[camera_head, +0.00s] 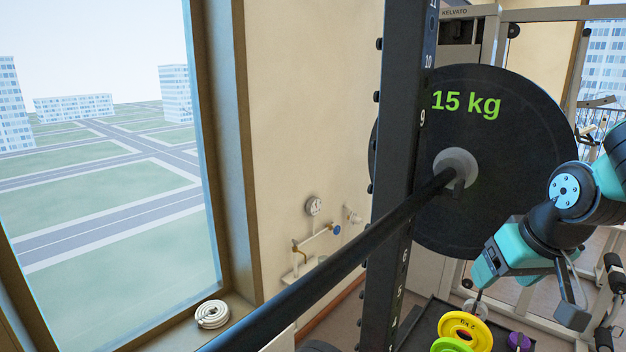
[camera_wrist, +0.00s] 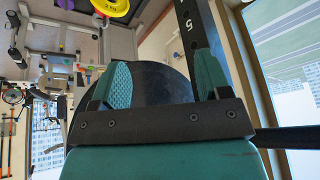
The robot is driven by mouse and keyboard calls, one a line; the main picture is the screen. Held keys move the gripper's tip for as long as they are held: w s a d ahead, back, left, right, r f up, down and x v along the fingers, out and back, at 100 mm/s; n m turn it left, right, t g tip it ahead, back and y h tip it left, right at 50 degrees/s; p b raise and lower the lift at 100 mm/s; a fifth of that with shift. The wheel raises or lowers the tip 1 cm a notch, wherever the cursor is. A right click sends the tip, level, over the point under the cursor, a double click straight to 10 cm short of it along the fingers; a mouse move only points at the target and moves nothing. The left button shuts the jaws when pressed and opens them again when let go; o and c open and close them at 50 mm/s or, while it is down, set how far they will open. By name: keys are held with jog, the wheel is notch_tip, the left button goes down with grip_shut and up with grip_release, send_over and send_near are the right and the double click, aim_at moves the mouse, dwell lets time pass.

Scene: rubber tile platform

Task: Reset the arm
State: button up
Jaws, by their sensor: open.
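My gripper (camera_head: 482,276) is at the right of the head view, in front of the lower right part of a black 15 kg plate (camera_head: 490,140). In the wrist view its two teal fingers stand apart with nothing held between them (camera_wrist: 160,78). The black plate (camera_wrist: 155,84) shows behind the fingers there. In the head view, my arm hides part of the plate's lower right side.
A black barbell (camera_head: 340,250) runs diagonally past a numbered rack upright (camera_head: 397,150). Below my gripper lie a yellow plate (camera_head: 470,330), a green plate (camera_head: 450,345) and a purple weight (camera_head: 519,341). A coiled white rope (camera_head: 212,315) rests on the window ledge.

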jog(key=s+f+g+h, duration=0.1)
jog(key=s+f+g, duration=0.1)
jog(key=s+f, duration=0.4)
jog(key=s+a+f+n+g+y+b, duration=0.1)
jog(key=s+a+f+b, duration=0.4)
jog(key=b, duration=0.5)
jog(key=s+a+f+n+g+y+b, duration=0.1)
jog(key=s+a+f+n+y+b, duration=0.2)
jog(key=a+b, duration=0.6)
jog(key=s+f+n, duration=0.2)
jog(key=s+f, duration=0.1)
jog(key=s, duration=0.1)
jog(key=shift+g+b, duration=0.35)
jog(key=shift+g, duration=0.05)
jog(key=shift+s+a, duration=0.1)
jog(key=shift+a, duration=0.05)
